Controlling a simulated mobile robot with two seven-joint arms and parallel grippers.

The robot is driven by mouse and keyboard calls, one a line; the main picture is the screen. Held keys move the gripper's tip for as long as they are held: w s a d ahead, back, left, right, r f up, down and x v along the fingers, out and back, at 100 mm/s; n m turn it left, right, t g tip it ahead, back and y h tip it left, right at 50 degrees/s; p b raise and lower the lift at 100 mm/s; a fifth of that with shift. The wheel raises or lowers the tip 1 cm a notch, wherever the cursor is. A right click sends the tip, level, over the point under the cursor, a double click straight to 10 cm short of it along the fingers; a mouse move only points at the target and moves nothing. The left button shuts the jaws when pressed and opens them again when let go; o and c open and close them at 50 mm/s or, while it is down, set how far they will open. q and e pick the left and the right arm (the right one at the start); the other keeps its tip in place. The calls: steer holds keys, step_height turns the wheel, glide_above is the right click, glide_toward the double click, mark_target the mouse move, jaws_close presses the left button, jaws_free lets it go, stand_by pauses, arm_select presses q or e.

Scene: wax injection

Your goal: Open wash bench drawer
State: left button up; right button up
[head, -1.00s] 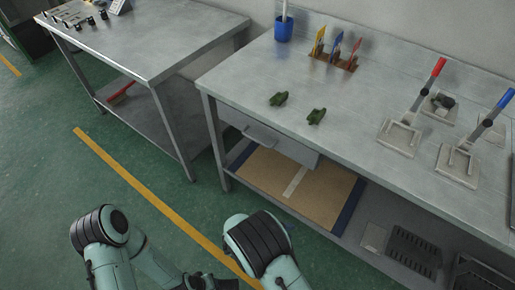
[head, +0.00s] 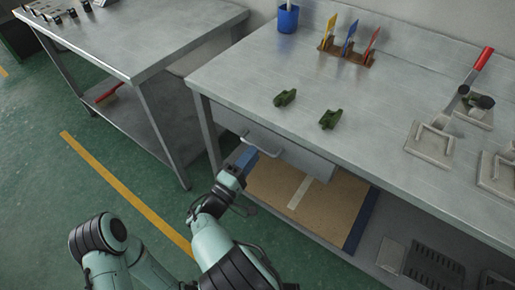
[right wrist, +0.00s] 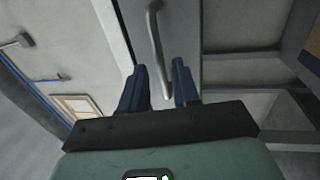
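The drawer (head: 306,160) is a grey metal box under the top of the near bench, with a bar handle (head: 262,146) on its front. It looks shut. My right gripper (head: 247,158) is just in front of the drawer, at the handle. In the right wrist view, the two dark blue fingers (right wrist: 159,82) are apart, and the bar handle (right wrist: 155,38) reaches down between them. I cannot tell whether a finger touches it. My left arm shows at the lower left of the head view, but its gripper is out of view.
The bench top (head: 235,85) holds two green parts, a blue cup (head: 287,18), a rack of coloured tools (head: 347,52) and clamp-like devices. A brown board (head: 325,205) lies on the lower shelf. Another table (head: 140,40) stands left. The green floor between is clear.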

arm_select(q)
steer(key=shift+s+a+f+g, duration=0.15)
steer(key=shift+s+f+g, duration=0.15)
steer(key=shift+s+f, duration=0.35)
arm_select(e)
steer(key=shift+x, duration=1.95)
arm_select(q)
steer(key=shift+r, duration=0.1)
